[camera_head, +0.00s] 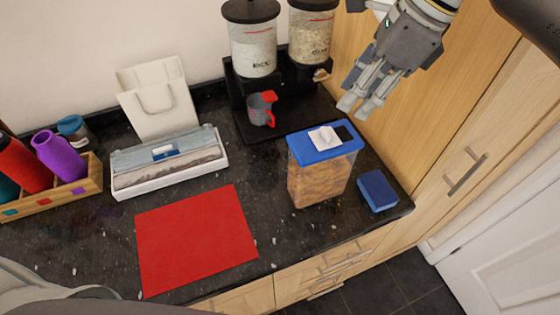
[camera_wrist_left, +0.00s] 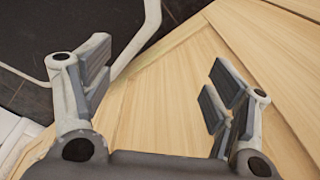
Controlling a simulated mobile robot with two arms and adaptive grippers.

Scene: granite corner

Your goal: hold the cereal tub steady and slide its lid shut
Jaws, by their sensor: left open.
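The cereal tub (camera_head: 318,185) stands upright on the dark counter, clear-sided and holding brown cereal. Its blue top (camera_head: 308,152) carries a white sliding lid (camera_head: 326,138), with a dark patch, apparently the opening, to its right. My right gripper (camera_head: 356,106) hangs above and behind the tub, apart from it, with nothing seen in it; its two fingertips look close together, and I cannot tell how far apart they are. My left gripper (camera_wrist_left: 160,85) shows in the left wrist view, open and empty, over pale wood. It does not show in the head view.
A blue block (camera_head: 377,191) lies right of the tub near the counter edge. A red mat (camera_head: 195,238) lies left. Behind stand a cereal dispenser (camera_head: 252,45) and a grey-red cup (camera_head: 260,110). A white box (camera_head: 200,178) and a bottle crate (camera_head: 50,200) are further left.

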